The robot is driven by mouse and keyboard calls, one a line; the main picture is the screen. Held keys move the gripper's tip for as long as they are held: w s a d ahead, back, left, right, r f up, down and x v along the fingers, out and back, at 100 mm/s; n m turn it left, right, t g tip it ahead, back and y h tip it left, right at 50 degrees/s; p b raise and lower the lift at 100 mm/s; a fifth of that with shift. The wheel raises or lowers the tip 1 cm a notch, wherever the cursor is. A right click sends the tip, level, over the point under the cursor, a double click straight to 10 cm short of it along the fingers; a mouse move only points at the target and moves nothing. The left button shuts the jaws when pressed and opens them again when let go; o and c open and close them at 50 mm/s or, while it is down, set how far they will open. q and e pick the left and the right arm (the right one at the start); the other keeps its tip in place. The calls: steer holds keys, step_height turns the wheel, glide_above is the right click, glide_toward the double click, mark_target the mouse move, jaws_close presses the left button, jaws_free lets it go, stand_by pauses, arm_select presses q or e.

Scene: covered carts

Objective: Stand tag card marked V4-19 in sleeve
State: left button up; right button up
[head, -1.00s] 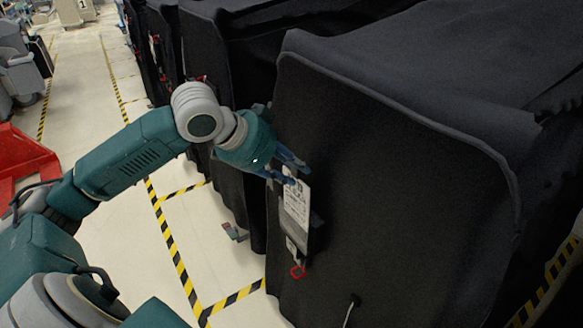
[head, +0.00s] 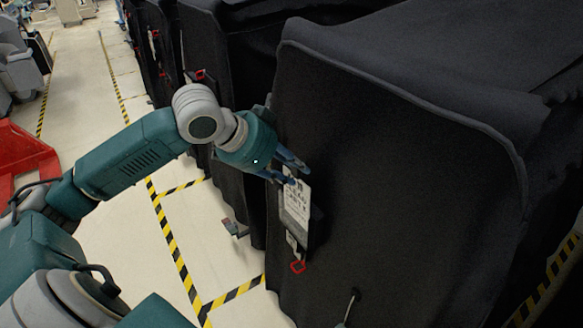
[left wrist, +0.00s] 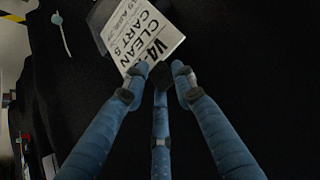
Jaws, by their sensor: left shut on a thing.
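The white tag card (head: 297,205) with black print is at the end of my left gripper, in front of the black cover of the nearest cart. In the left wrist view the card (left wrist: 148,35) shows large letters starting "V4" and the words "CLEAN CART"; the rest of the number is hidden. My left gripper (head: 297,173) is shut on the card's top edge; its blue fingers (left wrist: 157,76) show in the left wrist view. A dark sleeve (head: 316,218) shows partly behind the card. I cannot tell how far the card sits inside it.
The black-covered cart (head: 400,190) fills the right side. A red clip (head: 298,267) hangs below the card, and a pale cord (head: 349,306) hangs lower on the cover. More covered carts stand behind. The aisle floor (head: 120,105) with striped tape is open at left.

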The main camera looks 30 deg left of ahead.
arm_select(q)
steer(key=shift+f+b, duration=1.25)
steer(key=shift+f, duration=0.8)
steer(key=o, duration=1.1)
steer(key=shift+o, duration=0.2)
steer(key=v, duration=1.2)
